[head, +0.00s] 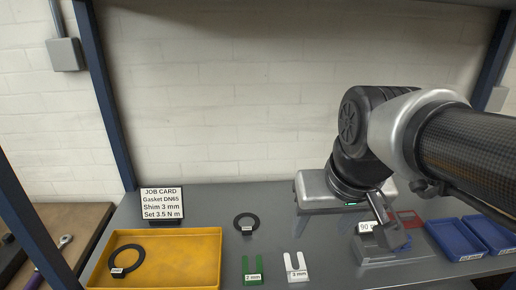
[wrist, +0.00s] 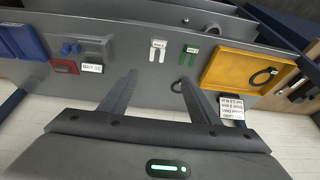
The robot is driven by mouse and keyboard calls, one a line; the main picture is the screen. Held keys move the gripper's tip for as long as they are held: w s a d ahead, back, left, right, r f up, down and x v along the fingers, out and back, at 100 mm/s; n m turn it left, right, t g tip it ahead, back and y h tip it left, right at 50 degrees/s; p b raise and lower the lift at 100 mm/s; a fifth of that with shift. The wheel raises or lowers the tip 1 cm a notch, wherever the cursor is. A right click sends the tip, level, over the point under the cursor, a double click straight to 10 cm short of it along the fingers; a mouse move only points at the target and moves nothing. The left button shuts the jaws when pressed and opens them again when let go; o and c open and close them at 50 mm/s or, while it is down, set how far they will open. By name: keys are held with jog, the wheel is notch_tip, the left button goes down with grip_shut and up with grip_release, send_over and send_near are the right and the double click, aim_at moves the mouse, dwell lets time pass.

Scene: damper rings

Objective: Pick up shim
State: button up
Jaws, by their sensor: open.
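A white forked shim (head: 296,268) labelled 3 mm lies on the grey bench at the front middle. A green forked shim (head: 253,272) labelled 2 mm lies just left of it. The wrist view also shows the white shim (wrist: 157,50) and the green shim (wrist: 190,51), both beyond my fingertips. My gripper (wrist: 158,77) is open and empty, its two fingers spread. In the head view my gripper (head: 384,210) hangs to the right of the shims, above the bench, apart from both. The job card (head: 162,203) reads Gasket DN65, Shim 3 mm, Set 3.5 N m.
A yellow tray (head: 200,237) with a black ring (head: 126,260) in it stands at left. Another black ring (head: 246,223) lies on the bench behind the shims. Blue bins (head: 454,238), a red piece (head: 409,219) and a label plate (head: 366,227) are at right.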

jog(key=w+f+g+b, duration=0.2)
jog(key=w+f+g, duration=0.2)
jog(key=w+f, duration=0.5)
send_over(301, 275)
jog(key=w, duration=0.2)
jog(key=f, duration=1.2)
jog(key=shift+a, duration=0.4)
jog(key=f, duration=0.2)
jog(key=s+f, duration=0.1)
jog(key=f, duration=0.1)
jog(key=shift+d+b, duration=0.2)
jog(key=shift+b, duration=0.15)
jog(key=shift+w+f, duration=0.1)
jog(key=shift+f, duration=0.5)
jog(key=c, duration=1.1)
